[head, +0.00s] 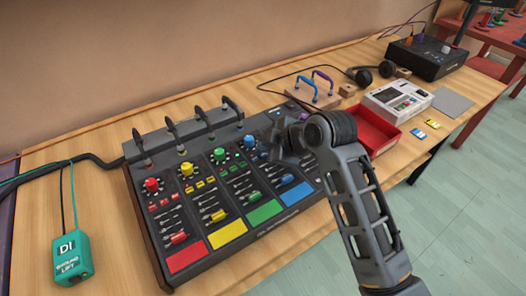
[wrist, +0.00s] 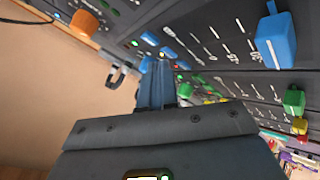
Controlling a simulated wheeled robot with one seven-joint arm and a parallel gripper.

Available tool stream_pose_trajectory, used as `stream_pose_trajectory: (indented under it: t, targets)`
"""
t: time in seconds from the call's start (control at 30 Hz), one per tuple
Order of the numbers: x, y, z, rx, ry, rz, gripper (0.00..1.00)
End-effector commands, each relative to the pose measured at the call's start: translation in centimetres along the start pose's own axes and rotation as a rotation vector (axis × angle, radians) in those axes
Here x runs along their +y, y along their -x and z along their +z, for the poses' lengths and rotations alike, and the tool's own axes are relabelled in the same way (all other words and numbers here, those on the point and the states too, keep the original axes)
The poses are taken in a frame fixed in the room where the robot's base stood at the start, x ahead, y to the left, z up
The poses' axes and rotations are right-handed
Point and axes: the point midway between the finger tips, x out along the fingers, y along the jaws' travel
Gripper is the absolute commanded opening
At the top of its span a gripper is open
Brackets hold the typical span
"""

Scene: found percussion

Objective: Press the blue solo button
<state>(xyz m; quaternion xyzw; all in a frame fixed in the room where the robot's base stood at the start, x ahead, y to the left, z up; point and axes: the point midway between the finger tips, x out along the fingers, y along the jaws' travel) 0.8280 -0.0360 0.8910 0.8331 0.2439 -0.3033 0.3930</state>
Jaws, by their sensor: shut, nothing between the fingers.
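The black mixer (head: 212,247) has red, yellow, green and blue channels. In the wrist view small blue buttons show on the blue channel, one at the upper left (wrist: 150,39) and one (wrist: 168,53) right by my fingertips. I cannot read which is labelled solo. My gripper (head: 274,156) is over the blue channel, right of the blue knob (head: 249,141), and hides the buttons in the head view. Its shut, empty fingers (wrist: 162,62) point at the blue buttons in the wrist view. I cannot tell whether they touch.
A blue fader cap (wrist: 276,40) and green fader cap (wrist: 293,99) stand up from the panel. Cable plugs (head: 195,115) line the mixer's back edge. A red tray (head: 372,131) and a white boxed device (head: 398,98) lie to the right. A teal box (head: 72,257) is at left.

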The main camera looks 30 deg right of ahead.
Motion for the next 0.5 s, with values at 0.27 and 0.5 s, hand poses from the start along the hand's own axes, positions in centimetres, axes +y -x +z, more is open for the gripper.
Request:
stream_pose_trajectory:
  t: [0.27,0.5]
  targets:
    - [0.45,0.64,-0.47,0.000,0.000,0.000,0.00]
    - [0.49,0.68,-0.50,0.000,0.000,0.000,0.00]
